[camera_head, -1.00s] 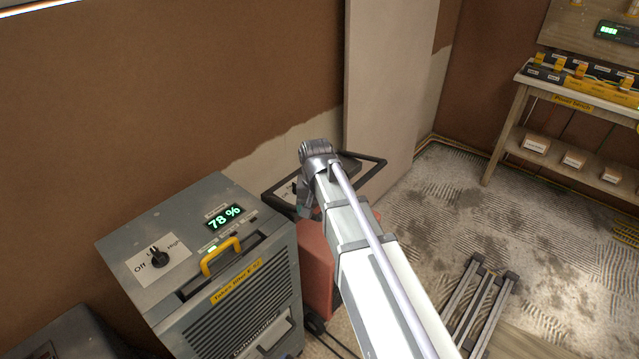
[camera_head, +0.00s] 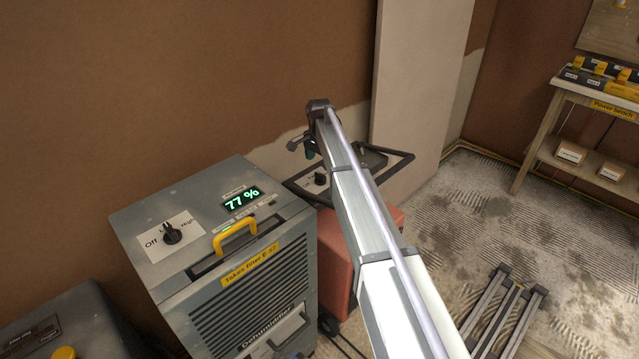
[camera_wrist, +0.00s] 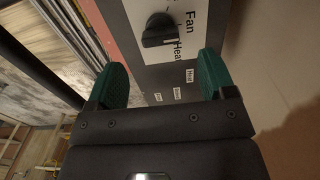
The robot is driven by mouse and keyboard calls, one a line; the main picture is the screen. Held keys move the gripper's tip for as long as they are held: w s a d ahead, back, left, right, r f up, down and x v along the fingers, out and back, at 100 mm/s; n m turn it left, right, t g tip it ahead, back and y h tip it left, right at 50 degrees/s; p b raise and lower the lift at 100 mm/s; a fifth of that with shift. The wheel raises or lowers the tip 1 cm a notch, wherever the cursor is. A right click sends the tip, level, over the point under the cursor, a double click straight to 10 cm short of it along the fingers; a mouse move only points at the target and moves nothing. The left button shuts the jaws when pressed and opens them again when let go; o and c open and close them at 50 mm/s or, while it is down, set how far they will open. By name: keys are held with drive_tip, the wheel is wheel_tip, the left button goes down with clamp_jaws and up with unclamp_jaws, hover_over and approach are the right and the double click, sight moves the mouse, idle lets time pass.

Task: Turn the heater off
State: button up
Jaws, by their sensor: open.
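The heater (camera_head: 338,262) is a red unit with a black tubular frame, standing to the right of the dehumidifier and partly hidden behind my arm. Its black knob (camera_wrist: 158,30) sits on a white label reading "Fan" and "Heat" in the wrist view. The knob also shows in the head view (camera_head: 320,179), just below my gripper. My gripper (camera_wrist: 166,80) is open, with its green finger pads apart and nothing between them. In the wrist view the knob lies ahead of the fingers, between their lines and apart from them. Its exact pointer setting is not clear.
A grey dehumidifier (camera_head: 250,300) stands left of the heater, with a yellow handle (camera_head: 235,236), an Off/High knob (camera_head: 172,234) and a display reading 77 %. A pale board (camera_head: 420,90) leans on the wall behind.

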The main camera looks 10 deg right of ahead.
sight(319, 175)
wheel_tip(319, 175, down, 7)
drive_tip(key=b, duration=0.5)
drive_tip(key=shift+r, duration=0.25)
drive_tip(key=c, duration=0.9)
